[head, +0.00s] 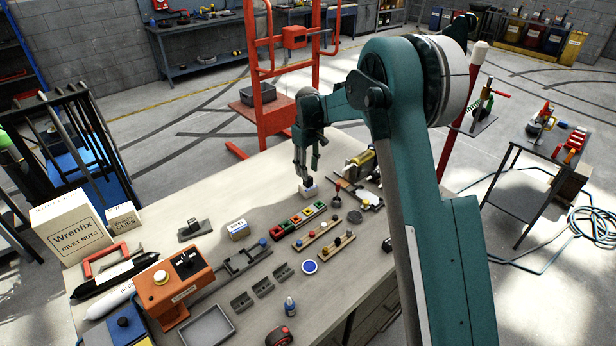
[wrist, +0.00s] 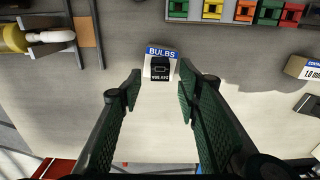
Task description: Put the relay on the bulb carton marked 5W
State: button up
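The relay (wrist: 160,69) is a small black block with pale print on its face. It sits on a small white carton with a blue BULBS label (wrist: 162,51); a wattage mark on this carton cannot be read. In the head view the relay (head: 309,182) is a dark block on top of the white carton (head: 309,191). My gripper (wrist: 158,88) is open, its two green-padded fingers spread and empty, with the relay just beyond the fingertips. In the head view my gripper (head: 307,172) is close above the relay.
Another small blue-labelled carton (head: 238,230) stands left of the relay. A row of coloured bins (head: 299,220) and trays of small parts lie in front. A yellow cylinder (head: 360,160) lies to the right. The bench (head: 265,190) is bare left of the gripper.

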aim_at(310, 179)
notch_tip(310, 179, up, 7)
dwell(0.4)
dwell(0.5)
jog(key=s+d+r+m+t, duration=0.2)
jog(key=s+d+r, duration=0.75)
jog(key=s, duration=0.25)
jog(key=s+d+r+m+t, duration=0.1)
jog(key=s+d+r+m, duration=0.1)
jog(key=s+d+r, duration=0.75)
jog(key=s+d+f+m+t, duration=0.1)
jog(key=s+d+f, duration=0.1)
jog(key=s, duration=0.8)
jog(key=s+d+f+m+t, duration=0.1)
jog(key=s+d, duration=0.3)
jog(key=s, duration=0.7)
jog(key=s+d+f+m+t, duration=0.2)
jog(key=s+d+f+m, duration=0.1)
jog(key=s, duration=0.8)
